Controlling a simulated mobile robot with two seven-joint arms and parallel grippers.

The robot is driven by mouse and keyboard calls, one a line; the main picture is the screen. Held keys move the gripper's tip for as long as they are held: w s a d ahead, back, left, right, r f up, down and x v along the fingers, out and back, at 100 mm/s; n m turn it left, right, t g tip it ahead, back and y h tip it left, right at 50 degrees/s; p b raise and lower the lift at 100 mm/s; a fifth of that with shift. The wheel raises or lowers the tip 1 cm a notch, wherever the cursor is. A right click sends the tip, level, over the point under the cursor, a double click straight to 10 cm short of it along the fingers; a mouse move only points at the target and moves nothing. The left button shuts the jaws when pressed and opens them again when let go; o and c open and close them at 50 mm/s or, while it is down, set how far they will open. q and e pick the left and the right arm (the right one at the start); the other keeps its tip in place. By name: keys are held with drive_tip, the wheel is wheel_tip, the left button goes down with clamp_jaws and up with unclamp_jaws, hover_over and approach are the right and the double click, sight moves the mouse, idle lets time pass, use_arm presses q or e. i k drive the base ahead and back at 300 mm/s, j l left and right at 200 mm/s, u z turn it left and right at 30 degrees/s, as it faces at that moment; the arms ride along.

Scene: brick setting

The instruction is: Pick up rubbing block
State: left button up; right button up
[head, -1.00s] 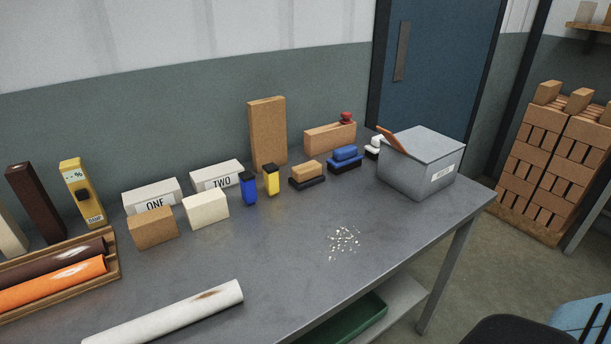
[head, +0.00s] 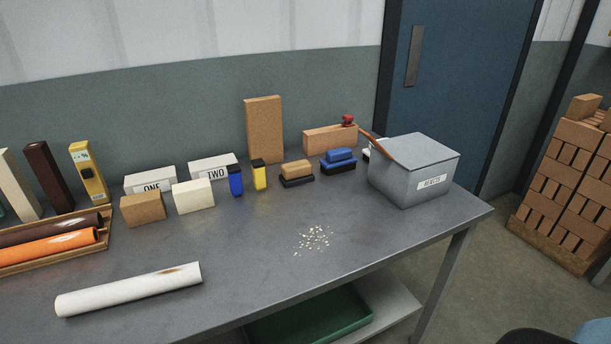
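I cannot tell for sure which object is the rubbing block. A tan-topped block on a dark base (head: 296,173) and a blue-topped block on a dark base (head: 340,160) sit side by side on the grey table (head: 370,238), toward the back. They look like hand-held blocks or brushes and stand apart from each other. Neither of my grippers is in view.
A grey lidded bin (head: 412,172) stands right of the blocks. Blue (head: 235,181) and yellow (head: 259,175) small containers stand to their left. White crumbs (head: 313,239) lie in front. A white roll (head: 130,290) lies front left. The table's middle is mostly clear.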

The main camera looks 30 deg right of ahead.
sight(296, 173)
drive_tip(key=k+l+u, duration=0.15)
drive_tip(key=k+l, duration=0.2)
drive_tip(key=l, duration=0.15)
drive_tip(key=k+l+u, duration=0.15)
drive_tip(key=k+l, duration=0.2)
drive_tip(key=l, duration=0.1)
